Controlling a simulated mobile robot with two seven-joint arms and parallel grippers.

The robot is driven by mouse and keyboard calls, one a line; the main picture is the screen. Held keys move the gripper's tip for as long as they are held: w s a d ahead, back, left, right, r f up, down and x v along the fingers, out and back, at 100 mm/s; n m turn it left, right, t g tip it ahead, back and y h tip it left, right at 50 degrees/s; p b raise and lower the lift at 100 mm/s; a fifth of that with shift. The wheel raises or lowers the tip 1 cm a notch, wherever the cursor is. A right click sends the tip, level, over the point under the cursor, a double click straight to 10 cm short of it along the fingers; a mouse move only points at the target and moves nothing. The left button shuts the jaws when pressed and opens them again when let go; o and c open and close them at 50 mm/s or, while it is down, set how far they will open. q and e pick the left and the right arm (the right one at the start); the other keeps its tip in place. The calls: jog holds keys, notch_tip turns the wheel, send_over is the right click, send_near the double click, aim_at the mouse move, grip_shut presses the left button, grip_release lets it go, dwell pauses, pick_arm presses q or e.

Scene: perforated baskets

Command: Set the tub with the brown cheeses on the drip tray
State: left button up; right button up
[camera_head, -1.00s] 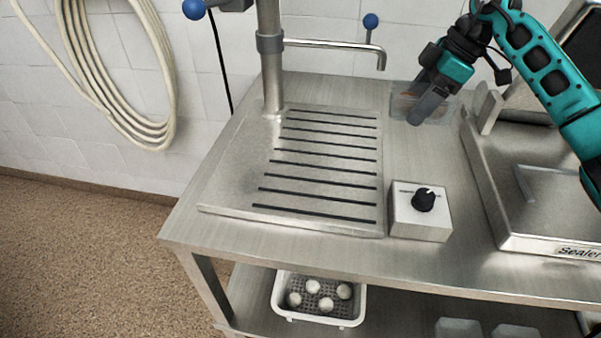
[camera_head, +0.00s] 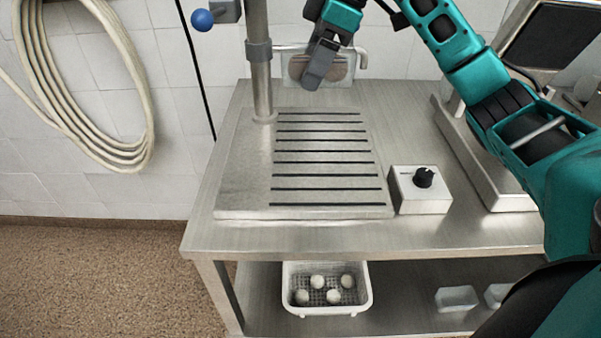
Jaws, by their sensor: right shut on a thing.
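The tub (camera_head: 349,72) is small and clear, with brown cheeses (camera_head: 337,67) inside. It is at the top middle of the head view, and my right gripper partly covers it. My right gripper (camera_head: 313,76) is shut on the tub and appears to hold it in the air near the tap, at the far end of the drip tray. The drip tray (camera_head: 241,188) is a flat steel plate with several dark slots on the table, and it is empty. My left gripper is not in view.
A control box (camera_head: 420,192) with a black knob is right of the tray. A white perforated basket (camera_head: 327,308) with white balls and clear tubs (camera_head: 456,298) sit on the lower shelf.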

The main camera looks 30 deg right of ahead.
aim_at(303, 172)
jog(key=shift+a+f, duration=0.1)
jog(key=shift+f, duration=0.2)
notch_tip(303, 172, down, 19)
jog(key=shift+f+b, duration=0.15)
jog(key=shift+b, duration=1.05)
jog(key=shift+f, duration=0.1)
jog(key=o, duration=1)
jog(key=shift+r, duration=0.25)
jog(key=p+v, duration=0.1)
jog(key=v, duration=1)
jog(key=shift+r, duration=0.35)
jog(key=shift+s, duration=0.15)
